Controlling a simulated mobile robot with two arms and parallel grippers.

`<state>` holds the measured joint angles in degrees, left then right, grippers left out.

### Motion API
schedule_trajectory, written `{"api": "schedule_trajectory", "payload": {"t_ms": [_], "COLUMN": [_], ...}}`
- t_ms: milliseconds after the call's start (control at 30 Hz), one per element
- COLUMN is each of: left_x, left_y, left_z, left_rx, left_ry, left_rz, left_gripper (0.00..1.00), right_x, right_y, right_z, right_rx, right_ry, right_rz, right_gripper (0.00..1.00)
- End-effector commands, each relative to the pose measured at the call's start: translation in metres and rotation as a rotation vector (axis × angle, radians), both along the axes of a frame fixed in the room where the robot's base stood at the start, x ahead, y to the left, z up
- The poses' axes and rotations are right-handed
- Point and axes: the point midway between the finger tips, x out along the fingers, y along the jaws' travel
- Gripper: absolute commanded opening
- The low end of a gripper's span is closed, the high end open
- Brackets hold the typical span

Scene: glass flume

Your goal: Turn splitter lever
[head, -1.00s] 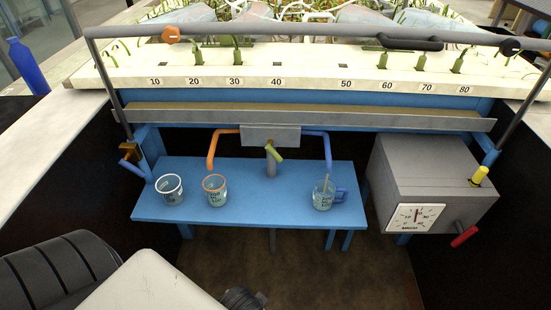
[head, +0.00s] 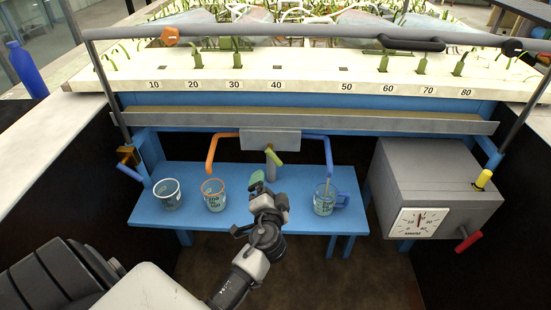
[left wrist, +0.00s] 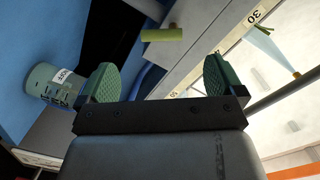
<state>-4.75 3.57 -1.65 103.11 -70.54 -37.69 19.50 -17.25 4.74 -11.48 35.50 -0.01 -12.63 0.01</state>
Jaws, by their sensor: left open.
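The splitter lever (head: 274,157) is a short yellow-green handle on a grey stem below the grey splitter box (head: 268,139), between an orange and a blue pipe. In the head view it tilts down to the right. It also shows in the left wrist view (left wrist: 162,34), beyond the space between the fingertips. My left gripper (head: 257,181) has green finger pads and is just below and left of the lever, apart from it. In the left wrist view the gripper (left wrist: 159,72) is open, with nothing between its fingers. My right gripper is not in view.
A blue bench (head: 148,213) carries a white-rimmed cup (head: 168,194), an orange-rimmed cup (head: 214,196) and a blue-handled jug (head: 324,200). A grey box (head: 430,180) with a dial and a red handle stands at right. A grey rail (head: 290,34) runs above the flume's edge.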

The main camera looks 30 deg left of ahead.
Motion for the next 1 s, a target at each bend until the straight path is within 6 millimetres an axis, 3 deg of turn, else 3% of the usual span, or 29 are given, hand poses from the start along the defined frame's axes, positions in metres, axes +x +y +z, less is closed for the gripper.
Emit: {"api": "schedule_trajectory", "payload": {"t_ms": [267, 700, 1000], "left_x": [0.026, 0.092, 0.106], "left_y": [0.003, 0.044, 0.054], "left_z": [0.007, 0.006, 0.005], "left_rx": [0.076, 0.074, 0.072], "left_ry": [-0.02, -0.018, -0.018], "left_rz": [-0.041, -0.037, -0.038], "left_gripper": [0.97, 0.97, 0.97], "right_x": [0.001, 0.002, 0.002], "right_y": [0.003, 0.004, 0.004], "right_z": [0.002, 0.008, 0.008], "right_rx": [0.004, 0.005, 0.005], "right_ry": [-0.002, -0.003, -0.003], "right_rz": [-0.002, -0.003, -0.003], "right_gripper": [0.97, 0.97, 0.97]}}
